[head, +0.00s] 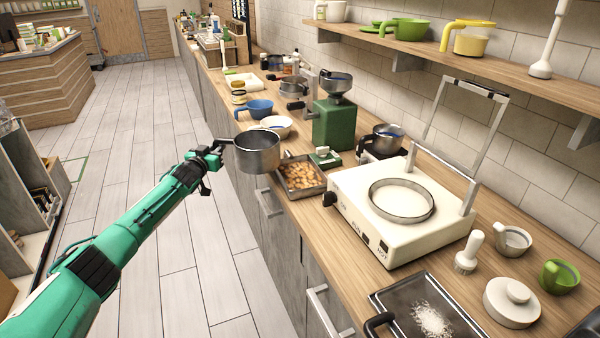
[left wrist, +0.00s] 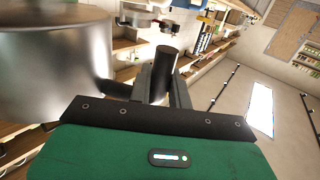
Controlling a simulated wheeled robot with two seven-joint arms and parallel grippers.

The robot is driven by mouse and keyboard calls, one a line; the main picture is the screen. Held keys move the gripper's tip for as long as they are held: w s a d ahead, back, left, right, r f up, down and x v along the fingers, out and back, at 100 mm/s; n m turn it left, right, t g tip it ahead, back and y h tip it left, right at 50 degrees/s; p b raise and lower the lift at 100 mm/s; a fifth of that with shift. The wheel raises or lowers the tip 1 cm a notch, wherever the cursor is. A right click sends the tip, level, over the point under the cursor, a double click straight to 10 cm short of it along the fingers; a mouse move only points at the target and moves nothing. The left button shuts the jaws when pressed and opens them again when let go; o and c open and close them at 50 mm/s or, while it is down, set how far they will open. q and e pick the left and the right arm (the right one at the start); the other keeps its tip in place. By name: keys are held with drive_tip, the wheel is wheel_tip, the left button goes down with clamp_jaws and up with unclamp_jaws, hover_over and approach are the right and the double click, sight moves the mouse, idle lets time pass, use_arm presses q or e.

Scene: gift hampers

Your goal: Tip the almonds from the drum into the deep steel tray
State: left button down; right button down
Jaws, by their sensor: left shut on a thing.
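The drum (head: 257,158) is a round grey steel pot with a side handle. My left gripper (head: 217,151) is shut on its handle and holds it out over the counter's front edge. The drum is roughly upright; the part of its inside that I see looks bare, but its bottom is hidden. In the left wrist view the drum (left wrist: 55,65) fills the upper left, and the dark handle (left wrist: 166,62) sits between the fingers (left wrist: 162,85). The deep steel tray (head: 309,190) stands on the counter just right of the drum, with brown almonds (head: 299,175) in it. My right gripper is not in view.
A green grinder (head: 334,124) stands behind the tray. A white machine with a round ring (head: 385,235) is to its right. A white bowl (head: 277,127) and blue pan (head: 258,108) sit behind the drum. The floor (head: 190,265) on the left is clear.

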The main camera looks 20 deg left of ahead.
use_arm(q)
drive_tip(key=shift+r+p, duration=2.2)
drive_tip(key=shift+r, duration=0.4)
drive_tip(key=shift+f, duration=0.1)
